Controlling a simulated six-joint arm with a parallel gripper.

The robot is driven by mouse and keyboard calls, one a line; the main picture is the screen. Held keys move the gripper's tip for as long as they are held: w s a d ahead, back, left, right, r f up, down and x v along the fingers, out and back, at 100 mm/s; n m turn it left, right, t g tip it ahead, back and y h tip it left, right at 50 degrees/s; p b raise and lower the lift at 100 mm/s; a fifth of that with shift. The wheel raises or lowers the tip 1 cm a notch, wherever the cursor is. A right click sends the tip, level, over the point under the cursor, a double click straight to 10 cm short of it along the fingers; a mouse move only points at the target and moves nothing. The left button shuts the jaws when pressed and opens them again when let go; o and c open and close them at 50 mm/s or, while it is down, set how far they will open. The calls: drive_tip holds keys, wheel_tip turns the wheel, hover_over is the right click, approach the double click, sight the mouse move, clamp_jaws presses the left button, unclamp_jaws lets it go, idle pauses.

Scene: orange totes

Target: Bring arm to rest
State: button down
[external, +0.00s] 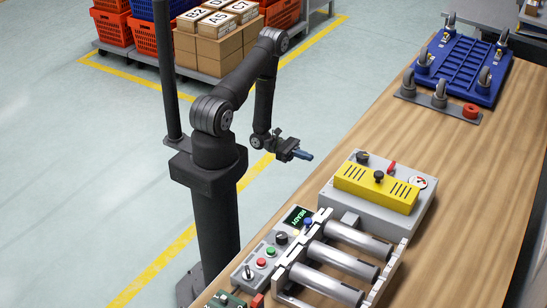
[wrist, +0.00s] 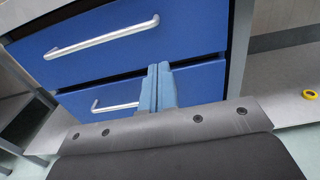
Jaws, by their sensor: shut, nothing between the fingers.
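My gripper (external: 304,155) hangs in the air beside the left edge of the wooden workbench, level and pointing right in the external view. Its blue fingers are together and empty. In the wrist view the gripper's fingers (wrist: 158,68) also show closed, in front of blue drawers (wrist: 128,43) with silver handles. My arm is bent, with the elbow raised and the forearm hanging down to the wrist.
Cartons (external: 215,48) and orange totes (external: 143,35) stand behind.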

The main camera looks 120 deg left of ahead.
drive_tip(key=shift+s, duration=1.1)
drive_tip(key=shift+w, duration=0.15)
drive_tip(key=w, duration=1.3)
drive_tip(key=shift+w, duration=0.15)
drive_tip(key=s, duration=1.3)
drive_tip(key=w, duration=1.3)
idle(2.7)
